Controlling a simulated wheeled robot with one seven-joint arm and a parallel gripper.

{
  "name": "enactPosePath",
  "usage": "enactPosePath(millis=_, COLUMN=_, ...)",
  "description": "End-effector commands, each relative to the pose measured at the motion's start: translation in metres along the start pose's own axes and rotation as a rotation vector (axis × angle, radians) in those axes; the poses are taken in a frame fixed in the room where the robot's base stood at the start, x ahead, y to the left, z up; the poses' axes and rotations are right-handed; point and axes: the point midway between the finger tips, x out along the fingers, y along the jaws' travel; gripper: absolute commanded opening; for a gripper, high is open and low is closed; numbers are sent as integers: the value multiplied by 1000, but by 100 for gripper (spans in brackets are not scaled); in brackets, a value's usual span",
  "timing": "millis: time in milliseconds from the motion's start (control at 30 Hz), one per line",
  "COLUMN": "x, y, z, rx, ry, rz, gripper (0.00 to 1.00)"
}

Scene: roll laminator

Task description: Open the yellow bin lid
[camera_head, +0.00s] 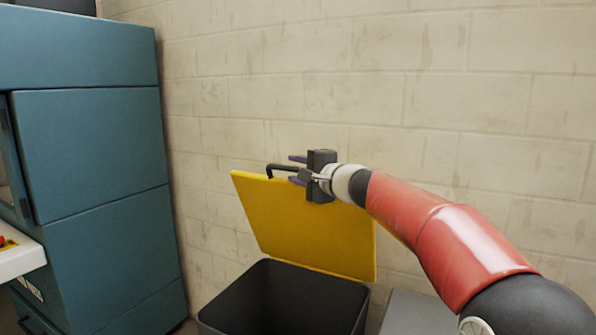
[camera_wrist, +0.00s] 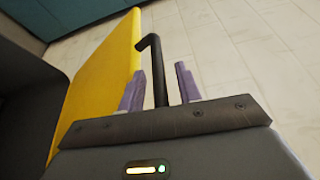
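The yellow bin lid (camera_head: 305,228) is raised well up from the dark grey bin (camera_head: 231,292), standing steeply tilted at its back edge, so the bin's mouth is open. A black bent handle (camera_head: 272,168) sticks out from the lid near its top edge. My gripper (camera_head: 291,170) is at the lid's top edge. In the wrist view the yellow lid (camera_wrist: 100,80) is at the left. The black handle (camera_wrist: 157,80) runs between my two purple fingers (camera_wrist: 159,69), which are spread, with a gap visible between the handle and the right finger.
A pale block wall (camera_head: 430,100) is close behind the lid. A tall teal cabinet (camera_head: 95,150) stands to the left of the bin. A white surface (camera_head: 20,262) juts in at the lower left. A grey box-like top (camera_head: 415,312) is right of the bin, below my arm.

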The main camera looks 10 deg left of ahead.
Motion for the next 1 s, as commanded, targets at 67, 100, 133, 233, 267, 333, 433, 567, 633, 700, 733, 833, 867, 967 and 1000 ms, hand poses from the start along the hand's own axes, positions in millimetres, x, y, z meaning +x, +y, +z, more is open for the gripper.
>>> enactPosePath(millis=67, x=0, y=1, z=-1, rx=0, ry=1, rz=2, gripper=35)
enactPosePath(millis=100, x=0, y=1, z=-1, rx=0, ry=1, rz=2, gripper=35)
enactPosePath(millis=133, x=0, y=1, z=-1, rx=0, ry=1, rz=2, gripper=35)
enactPosePath(millis=233, x=0, y=2, z=-1, rx=-1, ry=1, rz=2, gripper=35)
enactPosePath(millis=267, x=-2, y=2, z=-1, rx=-1, ry=2, rz=2, gripper=35)
enactPosePath(millis=333, x=-7, y=2, z=-1, rx=-2, ry=2, rz=2, gripper=35)
enactPosePath(millis=433, x=-22, y=3, z=-2, rx=-3, ry=5, rz=1, gripper=35)
enactPosePath(millis=567, x=-46, y=3, z=-2, rx=-4, ry=5, rz=0, gripper=35)
enactPosePath(millis=633, x=-57, y=2, z=-1, rx=-3, ry=4, rz=0, gripper=35)
enactPosePath(millis=700, x=-66, y=2, z=-1, rx=-2, ry=3, rz=0, gripper=35)
enactPosePath(millis=733, x=-69, y=2, z=0, rx=-2, ry=3, rz=0, gripper=35)
enactPosePath(millis=833, x=-76, y=1, z=0, rx=-1, ry=1, rz=1, gripper=35)
enactPosePath(millis=867, x=-77, y=1, z=0, rx=-1, ry=1, rz=1, gripper=35)
enactPosePath(millis=967, x=-79, y=0, z=0, rx=-1, ry=0, rz=1, gripper=35)
enactPosePath(millis=1000, x=-79, y=0, z=0, rx=-1, ry=0, rz=1, gripper=35)
